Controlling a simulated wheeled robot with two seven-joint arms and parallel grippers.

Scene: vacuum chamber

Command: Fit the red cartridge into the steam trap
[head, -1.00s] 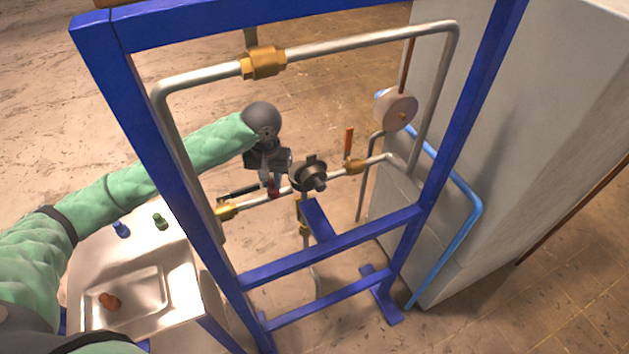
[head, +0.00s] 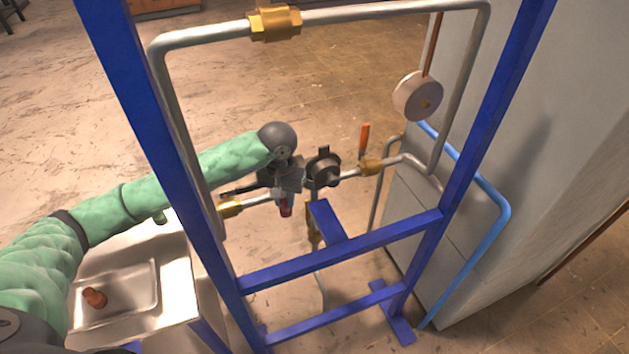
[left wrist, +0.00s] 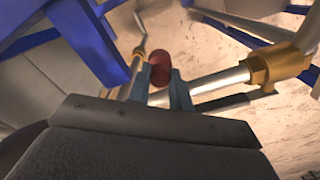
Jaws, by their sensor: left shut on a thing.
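The red cartridge (head: 286,208) is held between the fingertips of my left gripper (head: 281,198), partly hidden by them in the head view. In the left wrist view, the red cartridge (left wrist: 160,68) shows as a rounded red end between the two blue-grey fingers of my left gripper (left wrist: 160,82). The dark round body that looks like the steam trap (head: 322,170) sits on the middle pipe, just right of my gripper and apart from the cartridge. Its opening cannot be made out. My right gripper is not in view.
A blue frame (head: 340,248) stands around the pipes, and my left arm reaches behind its left post. Brass fittings (head: 370,166), an orange lever (head: 364,138) and a gauge (head: 418,96) are nearby. A brown-red part (head: 95,297) lies in the tray (head: 140,305) on the cart.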

